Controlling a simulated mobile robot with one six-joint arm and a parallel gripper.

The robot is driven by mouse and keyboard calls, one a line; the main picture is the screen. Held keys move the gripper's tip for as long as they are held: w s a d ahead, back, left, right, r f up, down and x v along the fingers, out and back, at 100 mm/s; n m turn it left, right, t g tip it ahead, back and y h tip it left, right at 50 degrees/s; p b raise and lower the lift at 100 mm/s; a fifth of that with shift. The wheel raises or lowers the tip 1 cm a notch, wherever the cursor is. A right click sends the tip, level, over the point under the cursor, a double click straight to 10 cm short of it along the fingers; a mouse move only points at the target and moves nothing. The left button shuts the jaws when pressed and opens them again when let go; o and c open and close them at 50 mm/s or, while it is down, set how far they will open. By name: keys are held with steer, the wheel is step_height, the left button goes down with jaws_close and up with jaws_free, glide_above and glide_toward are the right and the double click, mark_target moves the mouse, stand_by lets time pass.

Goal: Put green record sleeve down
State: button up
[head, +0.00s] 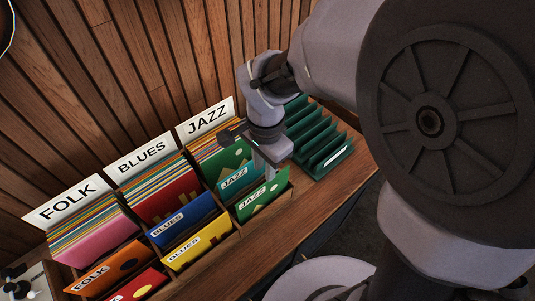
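A green record sleeve (263,203) labelled JAZZ stands tilted in the front jazz compartment of the wooden record bin (222,238). My gripper (268,175) points down at this sleeve's top edge, with its fingertips touching or very near it. The fingers overlap in this view, so I cannot tell whether they are shut on the sleeve or apart. A teal JAZZ sleeve (238,178) stands just behind, left of the fingers. Another green sleeve (236,154) is at the front of the rear jazz stack.
Blues sleeves in blue (182,219) and yellow (199,246), and folk sleeves in orange (108,267) and red (138,286), fill the left compartments. A dark green slotted rack (325,150) stands right of the bin. A wood-slat wall (95,80) is behind. The front counter strip (270,240) is clear.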

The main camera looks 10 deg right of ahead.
steer(key=s+d+r+n+t+y, duration=0.1)
steer(key=s+d+r+n+t, duration=0.4)
steer(key=s+r, duration=0.6)
steer(key=shift+d+r+n+t+y, duration=0.3)
steer(key=shift+d+r+n+y, duration=0.1)
steer(key=shift+d+r+n, duration=0.4)
steer(key=shift+a+r, duration=0.1)
step_height(320, 180, down, 7)
steer(key=b, duration=0.7)
